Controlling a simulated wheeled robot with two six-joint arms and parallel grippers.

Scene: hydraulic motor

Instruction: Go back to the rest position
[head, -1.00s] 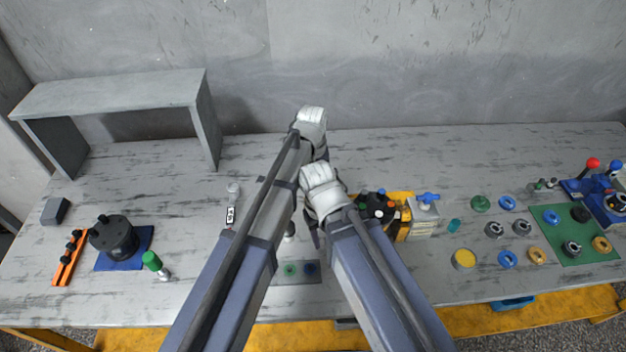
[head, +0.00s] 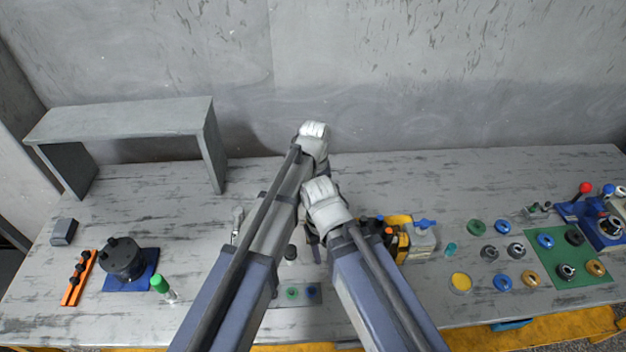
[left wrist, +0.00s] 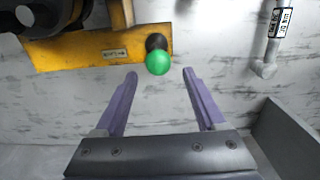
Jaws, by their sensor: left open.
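My left arm comes in from the lower left of the head view and ends in a white wrist (head: 313,140) over the middle of the table. Its jaws are hidden there. In the left wrist view my left gripper (left wrist: 160,75) is open, with two purple fingers apart and nothing between them. My right arm's white wrist (head: 325,202) is just below and right of the left one. Only dark parts of my right gripper (head: 312,241) show beside the arm, too hidden to read. A green ball (left wrist: 158,62) on a yellow base (left wrist: 85,48) lies beyond the left fingertips.
A grey shelf (head: 125,117) stands at the back left. A black motor part (head: 122,258) sits on a blue mat beside an orange strip (head: 77,278). Rings and a green mat (head: 570,268) lie at the right. The table's back middle is clear.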

